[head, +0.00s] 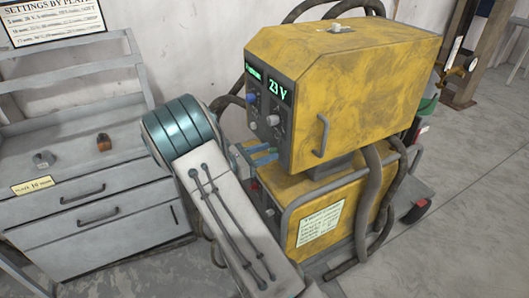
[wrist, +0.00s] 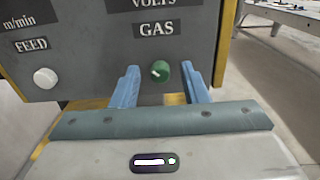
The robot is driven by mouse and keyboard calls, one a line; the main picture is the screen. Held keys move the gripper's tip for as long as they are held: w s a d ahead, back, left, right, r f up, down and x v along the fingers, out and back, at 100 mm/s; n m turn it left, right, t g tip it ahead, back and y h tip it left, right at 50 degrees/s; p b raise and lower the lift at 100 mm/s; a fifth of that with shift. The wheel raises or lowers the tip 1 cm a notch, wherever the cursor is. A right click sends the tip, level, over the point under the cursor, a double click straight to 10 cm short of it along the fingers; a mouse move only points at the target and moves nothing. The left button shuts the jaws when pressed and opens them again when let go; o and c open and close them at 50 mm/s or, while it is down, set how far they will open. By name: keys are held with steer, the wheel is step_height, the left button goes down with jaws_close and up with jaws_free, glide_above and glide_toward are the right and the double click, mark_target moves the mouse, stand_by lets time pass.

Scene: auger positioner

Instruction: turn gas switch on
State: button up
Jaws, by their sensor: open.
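The gas switch (wrist: 160,71) is a green round knob with a pale mark, under the GAS label on the grey panel in the wrist view. My gripper (wrist: 163,72) is open, its two blue fingers on either side of the knob. I cannot tell whether the fingers touch the knob. In the head view my gripper (head: 264,153) is at the lower part of the front panel of the yellow welding machine (head: 350,75). The gas switch is hidden there by my gripper and arm.
A white FEED knob (wrist: 45,78) is left of the gas switch. The panel display (head: 280,90) reads 23 V, with a blue knob (head: 251,98) and white knobs near it. A grey drawer cabinet (head: 90,200) stands at left. Hoses (head: 368,200) hang at the machine's right.

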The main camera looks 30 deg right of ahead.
steer(key=shift+c, duration=0.3)
jaws_close()
steer(key=shift+f+m+b, duration=0.1)
steer(key=shift+m+b, duration=0.3)
steer(key=m+b, duration=0.3)
steer(key=shift+f+m, duration=0.15)
steer(key=shift+m, duration=0.25)
steer(key=m+b, duration=1.3)
steer(key=b, duration=0.1)
steer(key=shift+s, duration=0.1)
steer(key=shift+m+b, duration=0.3)
steer(key=shift+b, duration=0.05)
